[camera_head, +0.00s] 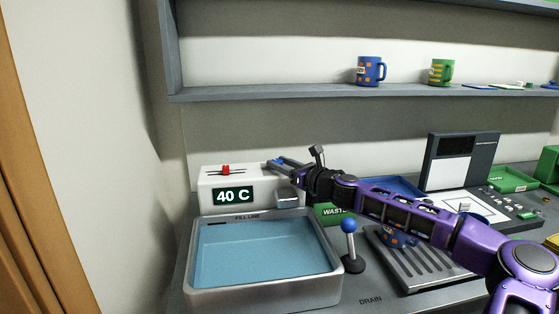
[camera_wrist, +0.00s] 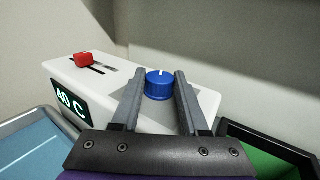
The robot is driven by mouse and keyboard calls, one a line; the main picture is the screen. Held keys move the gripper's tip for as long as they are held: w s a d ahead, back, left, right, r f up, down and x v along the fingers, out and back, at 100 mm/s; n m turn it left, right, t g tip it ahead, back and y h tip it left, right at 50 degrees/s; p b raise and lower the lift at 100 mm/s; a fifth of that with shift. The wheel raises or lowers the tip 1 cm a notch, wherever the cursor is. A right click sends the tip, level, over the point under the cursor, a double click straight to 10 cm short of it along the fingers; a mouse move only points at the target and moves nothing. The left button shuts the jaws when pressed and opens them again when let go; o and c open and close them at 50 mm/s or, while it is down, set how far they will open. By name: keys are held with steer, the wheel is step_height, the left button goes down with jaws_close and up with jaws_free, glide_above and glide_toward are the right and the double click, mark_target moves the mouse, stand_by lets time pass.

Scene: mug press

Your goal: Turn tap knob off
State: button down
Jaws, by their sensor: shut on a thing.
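The tap unit is a white box (camera_head: 207,188) with a "40 C" display at the back of the water basin (camera_head: 331,294). In the wrist view, the blue tap knob (camera_wrist: 159,88) sits on top of the box (camera_wrist: 110,88), with a white mark toward its far side. My gripper (camera_wrist: 159,74) has one finger on each side of the knob and is shut on it. In the head view, my gripper (camera_head: 277,163) reaches the box's right end from the right, and the knob is hard to make out there.
A red slider (camera_head: 226,169) is on the box's left part. The basin holds blue water. A blue-topped lever (camera_head: 348,226) stands right of the basin, near a ribbed drain tray (camera_head: 415,275). A green waste bin (camera_head: 328,216) is behind it. A shelf (camera_head: 280,94) holds two mugs above.

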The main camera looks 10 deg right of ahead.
steer(key=n+g+y+p, duration=0.3)
steer(key=shift+w+d+r+y+p, duration=0.2)
steer(key=shift+w+r+y+p, duration=0.05)
steer(key=shift+r+y+p, duration=0.1)
steer(key=shift+f+n+g+y+p, duration=0.2)
steer(key=shift+n+g+y+p, duration=0.6)
steer(key=shift+g+p, duration=0.1)
steer(key=shift+g, duration=0.3)
steer(key=shift+c, duration=2.1)
jaws_free()
steer(key=shift+f, duration=0.1)
steer(key=shift+d, duration=0.1)
steer(key=v, duration=1.7)
steer(key=shift+d+f, duration=0.1)
